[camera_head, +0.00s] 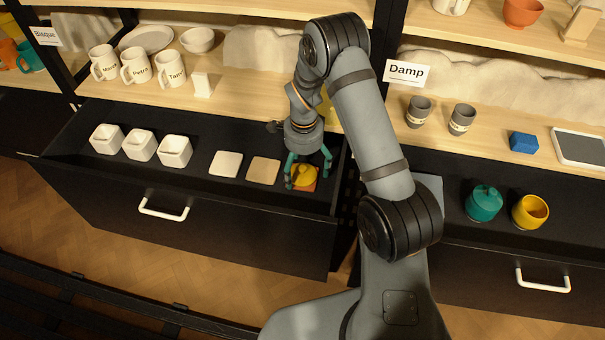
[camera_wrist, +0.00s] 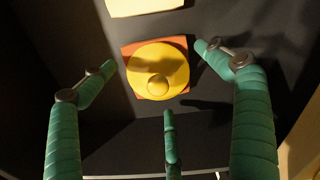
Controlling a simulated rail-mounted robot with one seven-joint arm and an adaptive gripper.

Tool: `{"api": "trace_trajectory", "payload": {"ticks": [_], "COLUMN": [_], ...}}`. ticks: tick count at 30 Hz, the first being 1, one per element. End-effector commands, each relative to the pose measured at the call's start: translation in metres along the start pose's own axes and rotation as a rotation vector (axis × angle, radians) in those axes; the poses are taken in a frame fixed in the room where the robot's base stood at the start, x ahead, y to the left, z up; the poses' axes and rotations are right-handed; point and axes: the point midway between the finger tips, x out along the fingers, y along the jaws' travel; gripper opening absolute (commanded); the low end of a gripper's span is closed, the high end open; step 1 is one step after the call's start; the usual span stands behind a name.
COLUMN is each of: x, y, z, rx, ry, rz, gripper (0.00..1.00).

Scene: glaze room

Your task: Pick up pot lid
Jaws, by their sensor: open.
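The yellow pot lid (camera_head: 303,176) lies on an orange-red square tile (camera_head: 305,186) in the open left drawer, near its right end. In the wrist view the round lid (camera_wrist: 150,68) shows its knob (camera_wrist: 158,86), with a corner of the tile (camera_wrist: 178,42) beside it. My gripper (camera_head: 307,180) is open, pointing down over the lid. In the wrist view the green fingers of my gripper (camera_wrist: 160,85) stand apart around the lid, with no clear contact. A yellow pot (camera_head: 530,211) without a lid stands in the right drawer.
The left drawer also holds white square pots (camera_head: 141,146), a white tile (camera_head: 226,164) and a beige tile (camera_head: 263,171). The drawer's right wall is close to my gripper. A lidded teal pot (camera_head: 484,203) stands beside the yellow pot. Shelves with mugs (camera_head: 136,66) and cups (camera_head: 462,119) run behind.

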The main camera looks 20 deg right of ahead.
Motion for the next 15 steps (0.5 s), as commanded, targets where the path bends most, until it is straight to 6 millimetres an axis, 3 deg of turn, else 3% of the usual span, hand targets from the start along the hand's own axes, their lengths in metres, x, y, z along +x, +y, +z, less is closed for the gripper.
{"api": "trace_trajectory", "payload": {"ticks": [15], "x": [-0.0003], "y": [0.0002], "z": [0.0002], "rx": [0.000], "ry": [0.000], "rz": [0.000], "gripper": [0.61]}}
